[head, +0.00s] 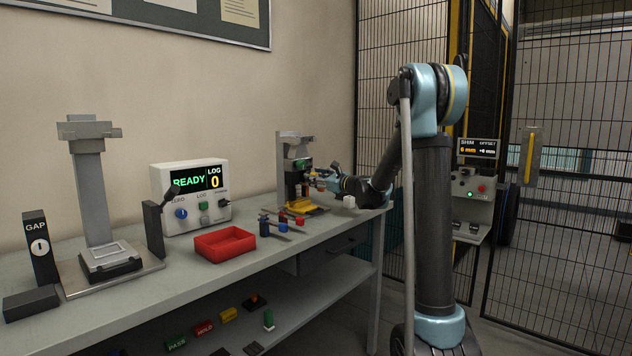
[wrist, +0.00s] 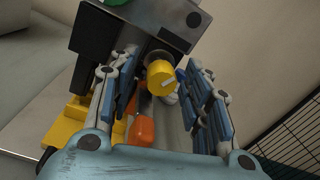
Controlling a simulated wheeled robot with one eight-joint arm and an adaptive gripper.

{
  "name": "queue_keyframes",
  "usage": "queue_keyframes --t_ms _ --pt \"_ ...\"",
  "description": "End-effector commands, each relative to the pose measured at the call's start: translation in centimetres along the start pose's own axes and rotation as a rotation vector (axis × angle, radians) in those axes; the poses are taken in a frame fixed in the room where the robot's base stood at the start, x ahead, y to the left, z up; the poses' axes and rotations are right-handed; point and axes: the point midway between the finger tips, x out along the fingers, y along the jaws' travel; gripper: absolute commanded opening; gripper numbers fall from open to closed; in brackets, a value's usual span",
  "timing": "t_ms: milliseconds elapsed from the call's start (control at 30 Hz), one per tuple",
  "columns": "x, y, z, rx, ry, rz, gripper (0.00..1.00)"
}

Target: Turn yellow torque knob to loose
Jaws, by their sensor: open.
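The yellow torque knob (wrist: 160,76) is a short round cylinder with a pale pointer line on its face. It sits on the front of a grey fixture head (wrist: 150,22) in the wrist view. My gripper (wrist: 160,84) is open, with its blue-padded fingers on the left and right of the knob. Gaps show between the fingers and the knob, so they look apart from it. In the head view my gripper (head: 324,180) is at the clamp fixture (head: 291,146) on the bench's far end, and the knob is too small to make out. Any loose or tight marks are not readable.
An orange handle (wrist: 142,130) lies below the knob between my fingers. A yellow base part (wrist: 64,134) is at the left. On the bench (head: 190,285) are a red tray (head: 224,244) and a READY display box (head: 190,197). A mesh fence (head: 385,60) stands behind my arm.

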Motion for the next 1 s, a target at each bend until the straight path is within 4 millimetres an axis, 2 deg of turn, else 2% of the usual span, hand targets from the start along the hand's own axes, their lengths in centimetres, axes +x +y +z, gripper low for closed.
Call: queue_keyframes --t_ms 167,267,500,700,833,1000 --pt "-0.9 0.0 0.0 0.0 0.0 0.0 0.44" --pt "-2.3 -0.1 0.0 0.0 0.0 -0.002 0.44" --pt "-6.9 -0.1 -0.1 0.0 0.001 -0.003 0.44" --pt "-10.1 -0.1 -0.2 0.0 0.001 -0.002 0.44" --pt "-11.3 -0.1 -0.2 0.0 0.001 -0.002 0.44" --pt "-11.9 0.0 -0.2 0.001 0.001 0.0 0.44"
